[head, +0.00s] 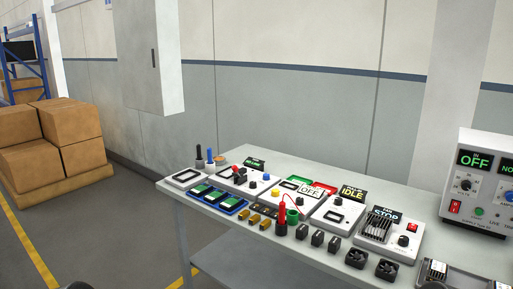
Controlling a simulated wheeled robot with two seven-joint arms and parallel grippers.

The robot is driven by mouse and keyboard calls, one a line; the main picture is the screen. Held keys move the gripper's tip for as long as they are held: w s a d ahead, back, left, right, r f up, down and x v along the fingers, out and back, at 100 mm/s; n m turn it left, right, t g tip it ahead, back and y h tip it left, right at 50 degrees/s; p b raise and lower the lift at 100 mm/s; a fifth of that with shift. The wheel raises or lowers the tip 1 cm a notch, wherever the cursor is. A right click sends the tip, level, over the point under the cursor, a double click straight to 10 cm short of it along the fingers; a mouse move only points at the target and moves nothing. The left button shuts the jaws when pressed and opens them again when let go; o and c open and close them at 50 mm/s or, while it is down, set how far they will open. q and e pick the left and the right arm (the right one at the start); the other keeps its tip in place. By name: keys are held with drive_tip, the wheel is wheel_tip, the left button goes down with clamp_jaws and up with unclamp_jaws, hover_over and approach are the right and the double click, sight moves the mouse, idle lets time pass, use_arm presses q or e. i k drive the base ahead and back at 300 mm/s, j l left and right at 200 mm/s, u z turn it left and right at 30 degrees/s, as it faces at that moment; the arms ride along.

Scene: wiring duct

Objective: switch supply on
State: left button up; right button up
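The supply (467,151) is a white box on the right end of the table. Its small screen (474,159) reads OFF in green letters. Below the screen are a dark knob (466,185), a red rocker switch (455,207) at the lower left of the panel and a green round button or terminal (479,211). The rocker's position is too small to tell. A second screen reading NO and more controls are cut off by the right edge. Neither gripper shows; only small dark shapes, perhaps parts of my arms, touch the bottom edge.
The grey table (423,204) carries several white modules, including one with an IDLE sign (352,193) and one with a STOP sign (382,212). Small black parts, fans (386,268) and a blue tray (220,203) lie in front. Cardboard boxes (81,156) stand at left.

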sight(454, 204)
drive_tip(key=z, duration=1.45)
